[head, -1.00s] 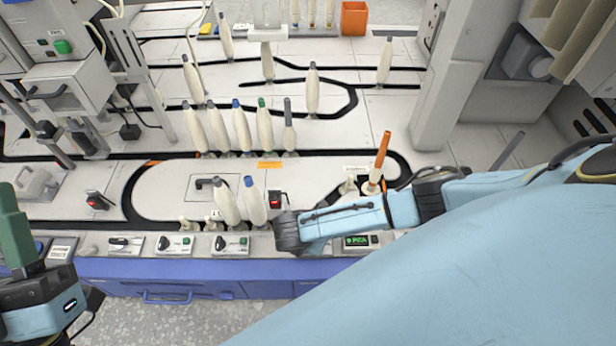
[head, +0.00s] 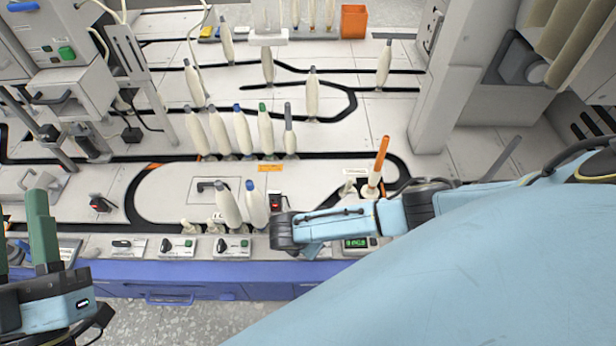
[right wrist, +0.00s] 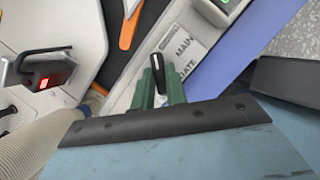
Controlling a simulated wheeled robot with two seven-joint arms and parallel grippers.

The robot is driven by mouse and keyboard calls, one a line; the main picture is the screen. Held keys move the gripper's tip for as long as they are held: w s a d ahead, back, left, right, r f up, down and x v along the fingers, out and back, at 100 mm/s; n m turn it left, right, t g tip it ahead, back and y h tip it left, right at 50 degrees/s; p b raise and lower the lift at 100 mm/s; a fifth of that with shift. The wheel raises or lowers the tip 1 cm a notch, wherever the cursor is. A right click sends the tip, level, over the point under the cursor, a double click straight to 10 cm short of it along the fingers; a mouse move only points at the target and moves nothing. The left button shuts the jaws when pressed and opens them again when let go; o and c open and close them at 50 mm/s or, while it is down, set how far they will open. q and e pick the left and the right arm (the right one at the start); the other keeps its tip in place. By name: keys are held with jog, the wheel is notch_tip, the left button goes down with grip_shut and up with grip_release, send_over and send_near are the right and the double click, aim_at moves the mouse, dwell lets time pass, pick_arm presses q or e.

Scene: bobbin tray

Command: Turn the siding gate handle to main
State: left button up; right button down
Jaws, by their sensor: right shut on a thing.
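The siding gate handle (right wrist: 156,72) is a small black lever with a white line, seen in the right wrist view beside a plate (right wrist: 182,42) where "MAIN" and part of "GATE" can be read. My right gripper (right wrist: 160,86) has its green fingers shut on the handle. In the head view the dark end of my right arm (head: 284,232) is over the front panel and hides the handle and fingertips. My left gripper (head: 22,245) is at the lower left of the head view, its green fingers apart and empty, away from the panel.
Two cream bobbins (head: 229,206) stand just left of my right gripper. A dark box with a red light (head: 276,202) is close behind it. Other knob plates (head: 179,246) line the front panel. An orange-tipped bobbin (head: 380,165) stands to the right.

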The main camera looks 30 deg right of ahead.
jog(key=m+g+p, duration=0.2)
jog(key=m, duration=0.3)
jog(key=m+g, duration=0.1)
jog(key=m, duration=0.1)
jog(key=shift+w+m, duration=0.1)
jog(key=shift+m, duration=0.3)
pick_arm(q)
notch_tip(320, 180, down, 11)
jog(key=w+a+g+y, duration=0.1)
jog(key=g+y, duration=0.1)
jog(key=g, duration=0.5)
jog(key=shift+w+a+r+y+p, duration=0.15)
jog(key=shift+a+y+p, duration=0.15)
jog(key=shift+y, duration=0.1)
pick_arm(e)
jog(key=shift+m+g, duration=0.4)
jog(key=shift+m, duration=0.6)
jog(key=c, duration=1.4)
grip_release()
jog(key=shift+c, duration=0.2)
jog(key=shift+y, duration=0.3)
jog(key=shift+w, duration=0.1)
